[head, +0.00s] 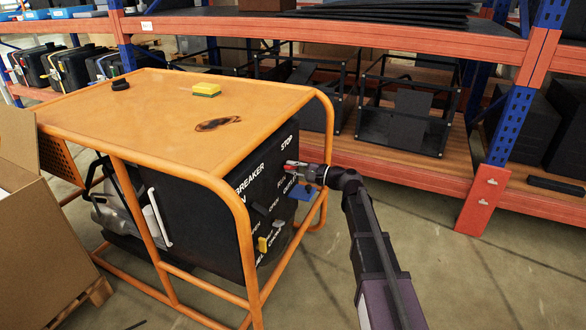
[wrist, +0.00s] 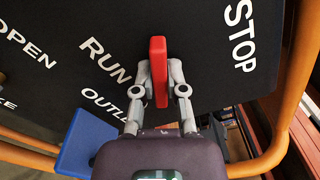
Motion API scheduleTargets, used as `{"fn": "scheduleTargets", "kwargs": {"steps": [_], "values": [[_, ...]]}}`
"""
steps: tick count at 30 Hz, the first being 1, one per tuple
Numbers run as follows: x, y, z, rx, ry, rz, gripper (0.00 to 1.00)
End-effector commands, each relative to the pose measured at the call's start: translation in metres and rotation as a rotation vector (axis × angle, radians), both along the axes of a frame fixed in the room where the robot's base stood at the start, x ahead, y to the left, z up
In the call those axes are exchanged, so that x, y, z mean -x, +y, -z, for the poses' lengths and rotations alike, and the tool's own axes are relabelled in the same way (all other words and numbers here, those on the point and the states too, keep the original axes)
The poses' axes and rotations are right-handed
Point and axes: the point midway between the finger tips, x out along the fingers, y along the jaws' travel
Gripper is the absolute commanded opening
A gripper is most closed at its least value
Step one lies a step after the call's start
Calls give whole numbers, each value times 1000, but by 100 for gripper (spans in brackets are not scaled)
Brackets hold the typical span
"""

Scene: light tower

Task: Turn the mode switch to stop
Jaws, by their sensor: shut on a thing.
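The mode switch is a red handle (wrist: 158,58) on the black panel (wrist: 190,20) in the wrist view. RUN is printed to its left and STOP to its right. The handle stands nearly upright in that view, between the two words. My gripper (wrist: 158,77) has one finger on each side of the handle and is shut on it. In the head view my gripper (head: 308,173) is at the upper right of the panel, below the word STOP. The switch is small and partly hidden there.
A blue lever (wrist: 88,141) sits below left of the switch, under OUTLET. A yellow lever (head: 263,244) is lower on the panel. The orange frame (head: 322,100) edges the panel. A sponge (head: 206,89) lies on top. Shelving (head: 480,190) stands behind; a cardboard box (head: 40,230) is left.

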Motion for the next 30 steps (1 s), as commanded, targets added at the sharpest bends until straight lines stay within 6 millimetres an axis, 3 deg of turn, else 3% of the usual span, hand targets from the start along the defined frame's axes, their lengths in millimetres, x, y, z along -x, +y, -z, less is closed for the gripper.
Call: {"fn": "scheduleTargets", "kwargs": {"steps": [30], "values": [[-15, -3, -11, -319, 884, -6, 0]]}}
